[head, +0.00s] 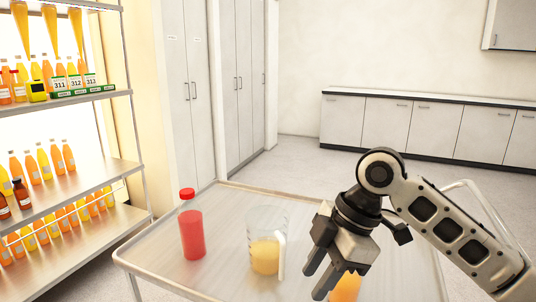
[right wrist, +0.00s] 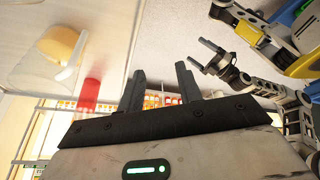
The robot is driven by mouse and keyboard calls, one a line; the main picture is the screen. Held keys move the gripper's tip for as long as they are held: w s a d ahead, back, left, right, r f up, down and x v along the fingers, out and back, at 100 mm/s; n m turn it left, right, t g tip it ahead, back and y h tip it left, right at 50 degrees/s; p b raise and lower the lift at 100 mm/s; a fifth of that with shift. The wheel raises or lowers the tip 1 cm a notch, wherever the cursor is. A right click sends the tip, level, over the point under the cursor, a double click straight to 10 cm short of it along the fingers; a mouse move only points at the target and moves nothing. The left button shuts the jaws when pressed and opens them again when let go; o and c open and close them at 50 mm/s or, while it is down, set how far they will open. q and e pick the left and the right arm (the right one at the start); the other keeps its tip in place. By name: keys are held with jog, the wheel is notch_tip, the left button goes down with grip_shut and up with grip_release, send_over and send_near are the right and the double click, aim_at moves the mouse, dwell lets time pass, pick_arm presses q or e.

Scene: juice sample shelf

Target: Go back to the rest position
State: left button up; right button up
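My right gripper (head: 316,280) hangs over the right part of the metal cart, in front of an orange item (head: 346,287) that it partly hides. In the right wrist view its two fingers (right wrist: 160,88) stand apart with nothing between them. My left gripper (right wrist: 207,56) shows only in the right wrist view, at upper right, its fingers apart and empty. A red bottle (head: 191,232) stands upright on the cart. A clear beaker (head: 265,225) with orange juice and a white upright piece stands between the bottle and my right gripper.
The metal cart (head: 140,263) fills the lower middle. A shelf (head: 95,183) with several juice bottles and number signs stands at left. Tall cabinets (head: 187,90) and a low counter (head: 430,125) line the back. The floor (head: 290,160) beyond the cart is clear.

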jog(key=s+f+m+t, duration=0.1)
jog(key=s+f+m, duration=0.3)
jog(key=f, duration=0.4)
jog(key=s+f+m+t, duration=0.2)
jog(key=s+f+m, duration=0.25)
jog(key=f, duration=0.35)
jog(key=s+d+f+m+h, duration=0.4)
jog(key=s+d+f+m, duration=0.1)
jog(key=s+d+m, duration=0.6)
pick_arm(q)
jog(key=shift+w+r, duration=0.1)
jog(key=shift+w, duration=0.85)
pick_arm(e)
jog(key=w+a+f+n+t+y, duration=0.2)
jog(key=w+a+f+t, duration=0.2)
jog(key=w+f+t, duration=0.2)
jog(key=shift+a+t+y, duration=0.3)
jog(key=shift+a+t, duration=0.05)
jog(key=shift+t, duration=0.45)
